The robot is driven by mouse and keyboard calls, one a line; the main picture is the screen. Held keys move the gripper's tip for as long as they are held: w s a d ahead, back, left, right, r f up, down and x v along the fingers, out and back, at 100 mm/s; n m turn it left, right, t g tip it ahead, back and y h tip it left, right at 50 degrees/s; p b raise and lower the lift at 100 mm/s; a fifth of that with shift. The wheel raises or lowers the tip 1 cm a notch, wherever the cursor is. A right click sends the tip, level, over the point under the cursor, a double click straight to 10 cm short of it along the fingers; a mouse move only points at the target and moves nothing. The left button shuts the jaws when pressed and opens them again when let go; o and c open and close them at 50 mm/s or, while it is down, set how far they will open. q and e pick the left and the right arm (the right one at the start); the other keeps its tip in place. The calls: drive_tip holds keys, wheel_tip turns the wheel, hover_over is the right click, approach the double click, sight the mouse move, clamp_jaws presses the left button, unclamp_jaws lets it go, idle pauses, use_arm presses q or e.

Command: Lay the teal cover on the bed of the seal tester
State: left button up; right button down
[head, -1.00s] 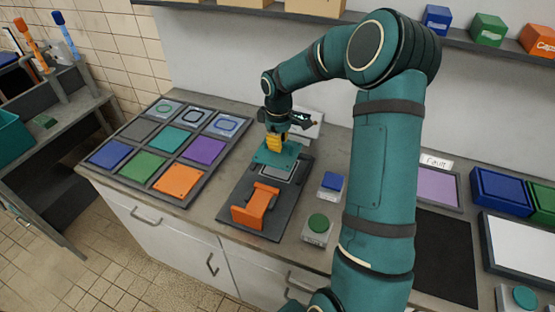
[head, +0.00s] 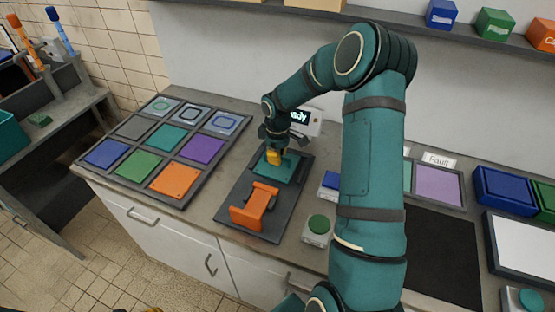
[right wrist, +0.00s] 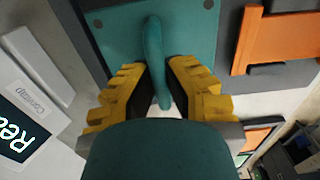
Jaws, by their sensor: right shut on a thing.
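The teal cover (head: 288,174) is a flat plate with corner dots and a raised grip bar (right wrist: 153,45). My right gripper (head: 274,157) is shut on that bar; its yellow fingers (right wrist: 158,90) stand either side of it. The cover is over the bed of the seal tester (head: 240,190), a dark base with an orange clamp (head: 254,207) at its near end. The cover hides the pale pad of the bed. I cannot tell whether it touches the bed. A small yellow tip, perhaps my left gripper (head: 151,309), shows at the bottom edge.
The tester's display (head: 299,117) stands behind the bed. A rack (head: 103,173) of coloured plates lies to the left. A blue button (head: 331,180) and a green button (head: 319,224) are close on the right. A black mat (head: 440,255) lies beyond my right arm.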

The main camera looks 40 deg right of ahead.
drive_tip(key=shift+w+f, duration=0.1)
drive_tip(key=shift+f, duration=0.6)
drive_tip(key=c, duration=1.1)
unclamp_jaws()
drive_tip(key=shift+f, duration=0.1)
drive_tip(key=shift+c, duration=0.2)
